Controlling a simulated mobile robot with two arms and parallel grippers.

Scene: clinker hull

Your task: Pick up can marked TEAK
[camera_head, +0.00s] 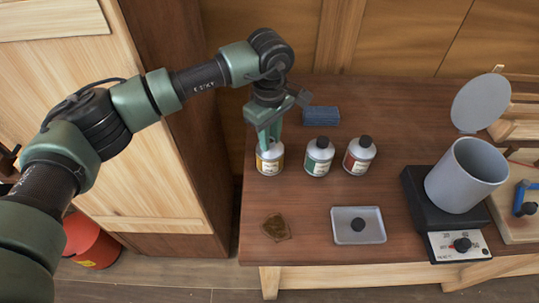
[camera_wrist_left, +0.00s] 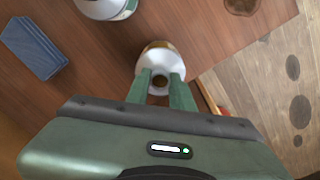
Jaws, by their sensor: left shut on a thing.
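Three silver cans stand on the brown bench in the head view. The left can (camera_head: 269,160) has a yellow-orange label and no cap on top. The middle can (camera_head: 318,158) has a green label and a black cap. The right can (camera_head: 359,157) has a red label and a black cap. The lettering is too small to read. My left gripper (camera_head: 269,138) is shut on the neck of the yellow-labelled can from above. In the left wrist view its fingers flank the can's open neck (camera_wrist_left: 161,52). The can looks upright; I cannot tell whether it touches the bench.
A grey tray (camera_head: 342,237) holds a black cap (camera_head: 358,224). A brown patch (camera_head: 276,227) lies left of it. A blue block (camera_head: 321,115) is behind the cans. A grey pot (camera_head: 466,177) stands on a black heater (camera_head: 424,205) at right. A wooden cabinet (camera_head: 150,165) is left.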

